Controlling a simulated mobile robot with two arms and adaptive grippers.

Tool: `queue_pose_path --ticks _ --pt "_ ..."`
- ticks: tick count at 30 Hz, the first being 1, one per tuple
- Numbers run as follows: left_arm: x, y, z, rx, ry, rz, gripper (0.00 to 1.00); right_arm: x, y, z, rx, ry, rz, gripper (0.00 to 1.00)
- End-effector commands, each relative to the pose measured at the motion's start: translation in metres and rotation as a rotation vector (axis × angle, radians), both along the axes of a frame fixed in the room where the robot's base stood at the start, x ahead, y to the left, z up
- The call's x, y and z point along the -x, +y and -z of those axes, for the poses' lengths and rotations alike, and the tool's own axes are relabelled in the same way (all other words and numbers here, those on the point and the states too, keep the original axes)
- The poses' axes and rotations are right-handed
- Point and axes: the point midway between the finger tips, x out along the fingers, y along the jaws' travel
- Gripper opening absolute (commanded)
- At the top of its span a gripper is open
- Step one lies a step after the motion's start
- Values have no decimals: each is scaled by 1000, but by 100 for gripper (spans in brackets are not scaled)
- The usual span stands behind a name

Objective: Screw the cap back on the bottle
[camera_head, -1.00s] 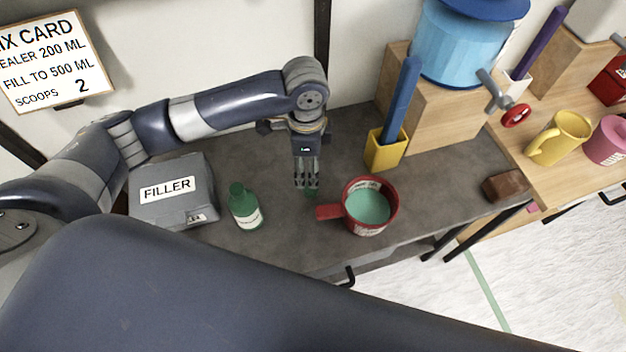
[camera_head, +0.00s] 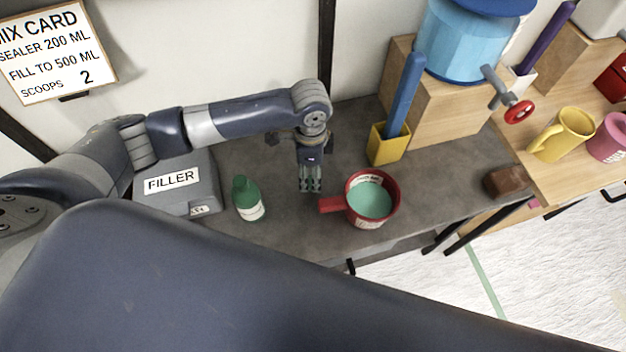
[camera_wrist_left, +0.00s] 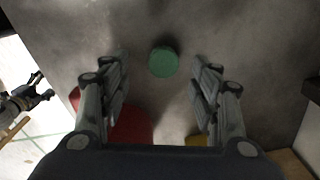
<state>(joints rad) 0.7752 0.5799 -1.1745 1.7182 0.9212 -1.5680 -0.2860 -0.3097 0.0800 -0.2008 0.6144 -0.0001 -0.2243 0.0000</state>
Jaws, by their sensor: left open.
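The green bottle (camera_head: 247,199) stands upright on the grey worktop in the head view, with a white label and a narrow neck. The round green cap (camera_wrist_left: 163,61) lies on the worktop in the left wrist view. My left gripper (camera_head: 311,187) points down over the worktop between the bottle and the red pot. In the left wrist view its open fingers (camera_wrist_left: 160,72) stand to either side of the cap, with gaps between. In the head view the fingers mostly hide the cap. A dark jointed shape at the wrist view's left edge may be my right gripper (camera_wrist_left: 28,98).
The red pot (camera_head: 391,207) of green liquid stands just right of my left gripper, its handle pointing toward it. A yellow holder (camera_head: 385,150) with a blue stick stands behind. The grey FILLER box (camera_head: 183,200) is left of the bottle. The worktop's front edge is close.

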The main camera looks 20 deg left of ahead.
Motion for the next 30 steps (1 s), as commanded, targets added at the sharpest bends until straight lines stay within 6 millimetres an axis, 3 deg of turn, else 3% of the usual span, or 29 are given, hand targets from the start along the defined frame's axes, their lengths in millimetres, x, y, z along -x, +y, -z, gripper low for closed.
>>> queue_pose_path --ticks 10,22,27,30 --pt "-4 1 43 -2 2 -1 57 -12 3 -15 -5 -19 1 70" --pt "-5 1 47 -1 0 0 57 -17 3 -14 -5 -27 2 70" --pt "-5 1 46 -1 0 0 28 -15 3 -14 -4 -23 2 70" --pt "-5 1 46 -1 0 0 24 -13 2 -14 -4 -21 2 70"
